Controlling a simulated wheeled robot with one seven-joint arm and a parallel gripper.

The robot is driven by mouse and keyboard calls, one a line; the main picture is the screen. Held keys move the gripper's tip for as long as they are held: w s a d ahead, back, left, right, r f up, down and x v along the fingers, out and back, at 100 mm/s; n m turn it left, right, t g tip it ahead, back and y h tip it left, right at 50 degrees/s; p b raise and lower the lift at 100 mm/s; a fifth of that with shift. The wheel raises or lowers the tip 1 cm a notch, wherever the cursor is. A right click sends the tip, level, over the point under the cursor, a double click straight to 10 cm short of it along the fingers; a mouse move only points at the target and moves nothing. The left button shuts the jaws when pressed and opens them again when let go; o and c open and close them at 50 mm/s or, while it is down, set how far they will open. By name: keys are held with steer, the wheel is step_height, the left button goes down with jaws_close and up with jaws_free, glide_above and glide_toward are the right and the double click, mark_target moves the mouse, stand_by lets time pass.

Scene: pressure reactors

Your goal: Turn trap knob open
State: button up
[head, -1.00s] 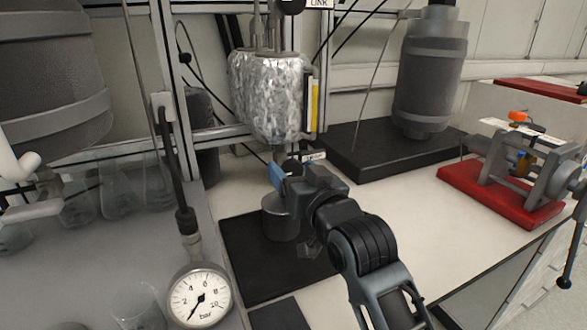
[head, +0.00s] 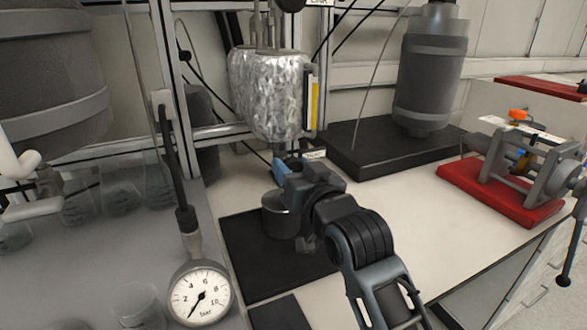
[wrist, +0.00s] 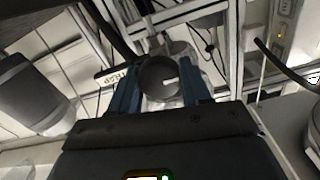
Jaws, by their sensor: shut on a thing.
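The trap knob (wrist: 158,78) is a round dark knob with a short white mark, seen face-on in the wrist view. The white mark points to the right there. My gripper (wrist: 165,92) has its two blue fingers on either side of the knob, shut on it. A white TRAP label (wrist: 115,75) is left of the knob. In the head view my gripper (head: 282,170) is just below the foil-wrapped vessel (head: 272,95), and the label (head: 313,155) shows beside it. My gripper hides most of the knob there.
A metal cylinder (head: 279,214) stands on a black mat (head: 262,270) under my gripper. A pressure gauge (head: 199,294) is at the lower left. A red-based stand (head: 490,195) is at the right, and a grey vessel (head: 428,85) stands behind. The white bench between is clear.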

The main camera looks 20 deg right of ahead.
steer(key=n, duration=0.4)
steer(key=shift+n+p, duration=0.4)
steer(key=n, duration=0.4)
steer(key=shift+a, duration=0.1)
steer(key=n, duration=0.5)
steer(key=shift+f+n, duration=0.1)
steer(key=shift+n, duration=1.9)
steer(key=shift+a, duration=0.1)
steer(key=o, duration=1)
steer(key=shift+o, duration=0.2)
